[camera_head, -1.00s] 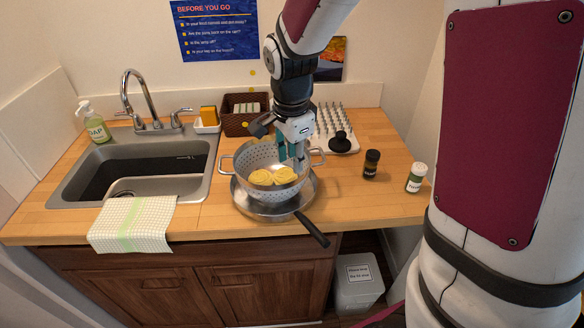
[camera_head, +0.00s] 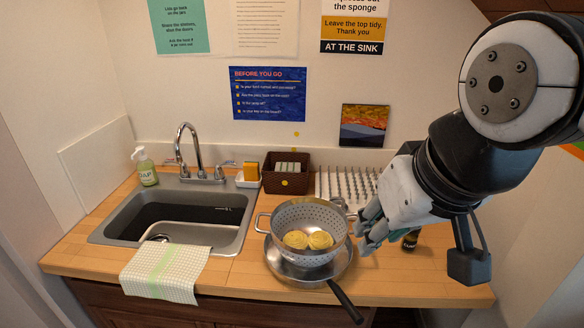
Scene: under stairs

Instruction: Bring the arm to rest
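My gripper (camera_head: 364,236) is at the right of the colander, its grey fingers pointing left and down near the colander's right handle. The fingers look parted, and nothing shows between them. My arm comes in from the right edge and is held above the counter's right part. The metal colander (camera_head: 290,216) stands upright in a frying pan (camera_head: 284,267) on the wooden counter. Two yellow pasta nests (camera_head: 320,240) lie in the colander. Whether the fingers touch the colander's handle cannot be told.
A sink (camera_head: 130,231) with a tap is at the left, with a checked cloth (camera_head: 165,275) over its front edge. A brown basket (camera_head: 272,185) and a spiked rack (camera_head: 335,183) stand at the back. A dark jar (camera_head: 411,241) is partly hidden behind my gripper. The pan's handle (camera_head: 346,303) juts over the front edge.

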